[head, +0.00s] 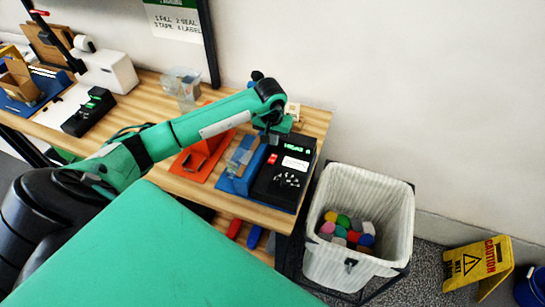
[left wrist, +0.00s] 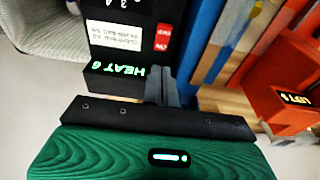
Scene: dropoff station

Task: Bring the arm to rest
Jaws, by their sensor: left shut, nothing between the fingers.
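My left arm, green and black, reaches in from the left over the wooden bench (head: 150,98). Its gripper (head: 270,138) is above the back edge of a black heat sealer (head: 285,172) with a green lit display. In the left wrist view the grey fingers (left wrist: 160,82) are together and empty, beside the sealer's "HEAT 6" display (left wrist: 117,71). I cannot tell whether the fingers touch the sealer. My right gripper is not in view.
A white-lined bin (head: 329,257) holding several colored items stands right of the bench. A yellow caution sign (head: 478,264) is on the floor. An orange stand (head: 203,152), a clear container (head: 181,83) and a black device (head: 88,112) are on the bench.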

